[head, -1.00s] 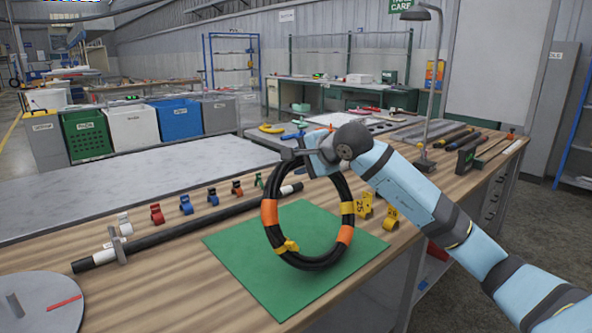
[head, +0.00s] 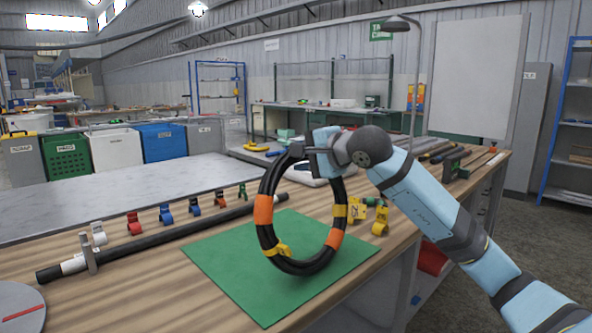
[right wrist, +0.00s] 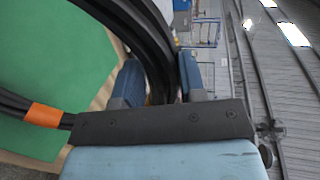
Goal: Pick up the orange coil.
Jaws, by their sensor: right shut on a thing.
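The coil (head: 264,211) is a black hose ring with orange bands and yellow tags. It hangs upright over a green mat (head: 225,262) on the workbench. My right gripper (head: 305,153) is shut on the top of the coil. In the right wrist view, the black hose (right wrist: 157,48) runs between the two blue fingers of my right gripper (right wrist: 160,80), and an orange band (right wrist: 43,115) shows at the left. Whether the coil's lower edge clears the mat is hard to tell. My left gripper is not in view.
A long black pole (head: 180,234) lies in holders along the bench (head: 130,290), with several coloured clips behind it. Yellow tagged clips (head: 380,222) stand right of the mat. A grey disc (head: 20,306) is at the near left. A lamp (head: 405,22) stands behind my arm.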

